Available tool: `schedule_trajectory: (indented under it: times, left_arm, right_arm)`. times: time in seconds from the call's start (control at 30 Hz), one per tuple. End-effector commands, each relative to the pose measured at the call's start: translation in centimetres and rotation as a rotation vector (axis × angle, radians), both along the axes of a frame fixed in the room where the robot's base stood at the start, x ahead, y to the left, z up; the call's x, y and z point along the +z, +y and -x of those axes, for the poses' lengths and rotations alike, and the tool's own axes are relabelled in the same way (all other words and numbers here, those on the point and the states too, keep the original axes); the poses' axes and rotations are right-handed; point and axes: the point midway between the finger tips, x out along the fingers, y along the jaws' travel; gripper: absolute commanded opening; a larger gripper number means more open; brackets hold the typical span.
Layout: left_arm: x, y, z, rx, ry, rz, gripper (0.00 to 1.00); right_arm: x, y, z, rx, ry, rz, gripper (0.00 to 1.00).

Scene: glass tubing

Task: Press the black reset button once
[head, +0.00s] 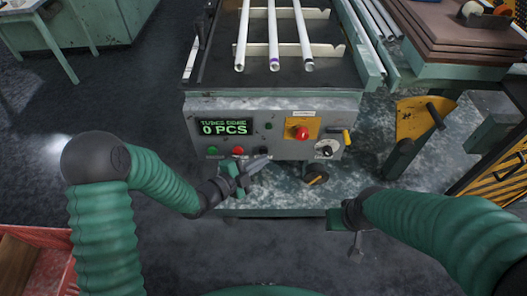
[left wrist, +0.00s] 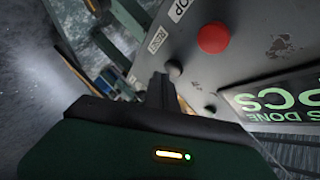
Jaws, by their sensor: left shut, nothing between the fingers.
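The grey control panel (head: 205,125) faces me and shows a green display reading "TUBES DONE 0 PCS" (head: 225,128). A row of small buttons sits under the display: a green one (head: 212,150), a red one (head: 238,150) and a dark one just above my left gripper (head: 262,162). In the left wrist view, the black reset button (left wrist: 174,68) is by the RESET label, beside the large red stop button (left wrist: 213,38). My left gripper (left wrist: 160,82) is shut and empty, its tip close to the black button; I cannot tell if they touch. My right gripper (head: 357,248) hangs low, its jaws unclear.
A red emergency knob on a yellow plate (head: 302,132) and a dial (head: 326,148) are on the panel's right. White tubes (head: 273,35) lie on the machine above. A yellow bracket (head: 420,117) stands at right, and a red crate (head: 55,240) at lower left.

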Motion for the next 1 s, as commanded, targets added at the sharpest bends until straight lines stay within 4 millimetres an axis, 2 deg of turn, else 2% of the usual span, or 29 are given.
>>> schedule_trajectory:
  times: [0.4, 0.83, 1.0]
  left_arm:
    - [0.0, 0.0, 0.7, -0.001, 0.001, -0.001, 0.00]
    - [0.0, 0.0, 4.8, -0.001, 0.000, 0.000, 0.00]
    - [0.0, 0.0, 5.5, -0.001, -0.001, 0.000, 0.00]
  right_arm:
    - [-0.1, 0.0, 0.0, 0.000, 0.000, 0.000, 0.36]
    - [-0.5, 0.0, 0.0, 0.000, 0.000, 0.000, 0.36]
    - [-0.5, 0.0, 0.0, 0.000, 0.000, 0.000, 0.36]
